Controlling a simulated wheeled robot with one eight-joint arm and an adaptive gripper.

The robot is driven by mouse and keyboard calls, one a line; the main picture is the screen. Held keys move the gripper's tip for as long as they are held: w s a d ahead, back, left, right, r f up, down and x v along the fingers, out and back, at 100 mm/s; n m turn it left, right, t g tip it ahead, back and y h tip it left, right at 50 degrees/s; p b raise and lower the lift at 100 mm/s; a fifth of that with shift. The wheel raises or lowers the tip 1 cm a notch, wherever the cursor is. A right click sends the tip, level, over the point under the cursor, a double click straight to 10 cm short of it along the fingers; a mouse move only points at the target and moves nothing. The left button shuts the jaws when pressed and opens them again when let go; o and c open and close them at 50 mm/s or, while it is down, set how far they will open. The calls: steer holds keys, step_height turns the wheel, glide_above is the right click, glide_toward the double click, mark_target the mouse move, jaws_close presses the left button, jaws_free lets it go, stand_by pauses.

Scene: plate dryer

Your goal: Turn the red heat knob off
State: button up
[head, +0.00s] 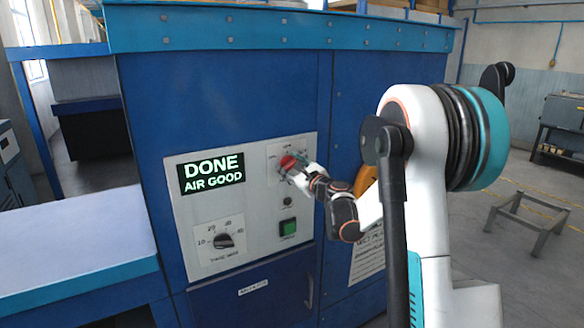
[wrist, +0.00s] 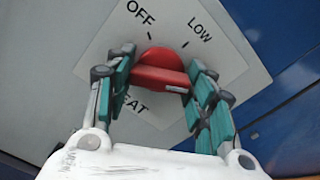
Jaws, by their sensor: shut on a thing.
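The red heat knob (wrist: 160,72) is on a light plate (wrist: 232,62) marked OFF at upper left and LOW at upper right in the wrist view. Its raised grip bar lies nearly level across the picture. I cannot tell which label it points at. My gripper (wrist: 157,80) is shut on the knob, with one green-padded finger at each end of the bar. The fingers partly hide the lower lettering, of which "EAT" shows. In the head view the red knob (head: 288,163) shows at the upper right of the control panel, with my gripper (head: 294,170) at it.
The panel (head: 262,232) also bears a display (head: 212,174) reading "DONE AIR GOOD", a black dial (head: 223,240) at lower left and a green button (head: 288,227) below the knob. A blue-white table (head: 75,235) stands at left.

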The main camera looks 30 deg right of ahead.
steer(key=shift+n, duration=0.3)
steer(key=n+b, duration=0.1)
steer(key=n, duration=1.2)
steer(key=shift+n+b, duration=0.3)
steer(key=shift+b, duration=0.1)
steer(key=n, duration=0.9)
steer(key=shift+n, duration=0.3)
steer(key=o, duration=1.1)
steer(key=shift+c, duration=0.2)
